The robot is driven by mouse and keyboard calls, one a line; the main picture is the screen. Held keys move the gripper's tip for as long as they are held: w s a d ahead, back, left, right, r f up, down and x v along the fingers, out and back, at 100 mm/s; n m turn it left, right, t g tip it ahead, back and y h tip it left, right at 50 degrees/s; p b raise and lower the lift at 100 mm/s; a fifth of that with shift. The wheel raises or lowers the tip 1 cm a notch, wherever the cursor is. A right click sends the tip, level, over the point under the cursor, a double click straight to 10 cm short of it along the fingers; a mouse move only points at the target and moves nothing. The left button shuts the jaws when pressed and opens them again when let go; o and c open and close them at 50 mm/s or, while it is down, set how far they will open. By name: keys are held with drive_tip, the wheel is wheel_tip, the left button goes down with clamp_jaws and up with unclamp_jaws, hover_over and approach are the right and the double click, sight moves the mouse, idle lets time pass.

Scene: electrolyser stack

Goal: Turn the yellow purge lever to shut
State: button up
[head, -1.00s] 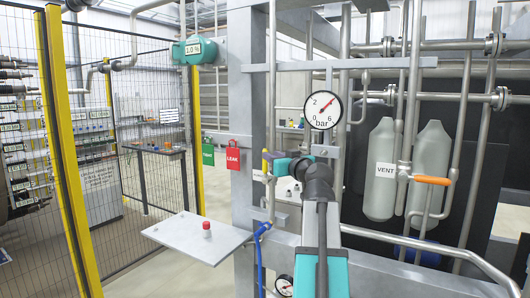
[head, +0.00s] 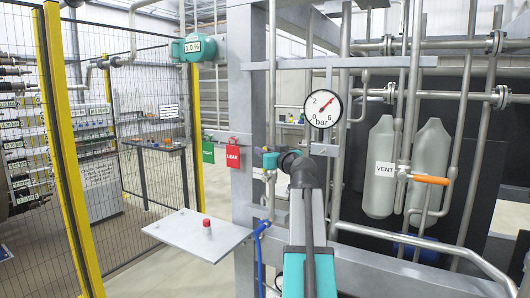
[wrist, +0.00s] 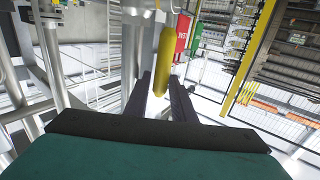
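The yellow purge lever (wrist: 165,62) shows in the wrist view as a long rounded handle. Its near end lies between the two dark fingers of my gripper (wrist: 162,92). The fingers stand apart on either side of the lever, and I see no firm contact.
A pressure gauge (head: 325,107) sits above my arm. Red (head: 232,154) and green (head: 208,151) tags hang left of the post. An orange-handled vent valve (head: 431,180) and pipes are at right.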

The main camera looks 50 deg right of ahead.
clamp_jaws()
